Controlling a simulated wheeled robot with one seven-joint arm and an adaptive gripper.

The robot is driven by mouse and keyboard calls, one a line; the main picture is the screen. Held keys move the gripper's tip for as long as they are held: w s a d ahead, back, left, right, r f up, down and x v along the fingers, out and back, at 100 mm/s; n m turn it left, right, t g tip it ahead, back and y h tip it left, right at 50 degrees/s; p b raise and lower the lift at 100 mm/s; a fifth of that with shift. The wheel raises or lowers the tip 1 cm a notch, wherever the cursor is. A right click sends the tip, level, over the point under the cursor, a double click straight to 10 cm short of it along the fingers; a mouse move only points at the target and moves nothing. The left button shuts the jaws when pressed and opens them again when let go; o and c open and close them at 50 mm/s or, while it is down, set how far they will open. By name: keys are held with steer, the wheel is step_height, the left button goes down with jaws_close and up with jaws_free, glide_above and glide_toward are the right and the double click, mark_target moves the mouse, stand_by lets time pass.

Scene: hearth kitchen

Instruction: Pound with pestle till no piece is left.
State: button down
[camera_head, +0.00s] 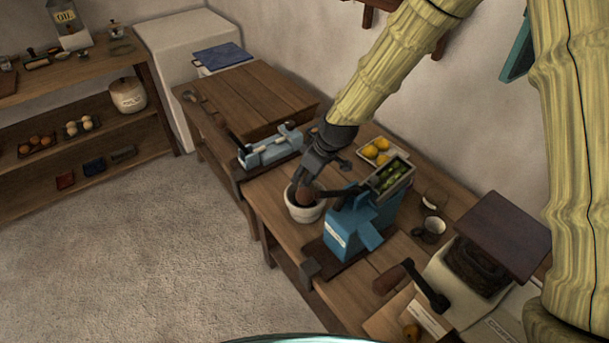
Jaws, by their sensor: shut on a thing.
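My gripper (312,178) is above the white mortar (303,212) on the wooden workbench. It is shut on the brown pestle (305,196), whose lower part reaches into the mortar's mouth. The pestle's tip and the mortar's contents are hidden, so I cannot tell whether any pieces are inside.
A blue press (347,229) with a tray of green fruit (394,175) stands close to the right of the mortar. A blue-grey clamp device (270,150) lies behind to the left. A plate of yellow fruit (376,151) and dark cups (432,229) are farther right. The floor (150,240) at left is clear.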

steer(key=shift+f+b, duration=1.05)
steer(key=shift+f, duration=1.1)
steer(key=shift+r, duration=0.1)
steer(key=shift+r+p, duration=1.5)
steer(key=shift+r, duration=0.7)
steer(key=shift+f, duration=0.15)
steer(key=shift+f+b, duration=1.1)
steer(key=shift+f, duration=1)
steer(key=shift+r, duration=0.1)
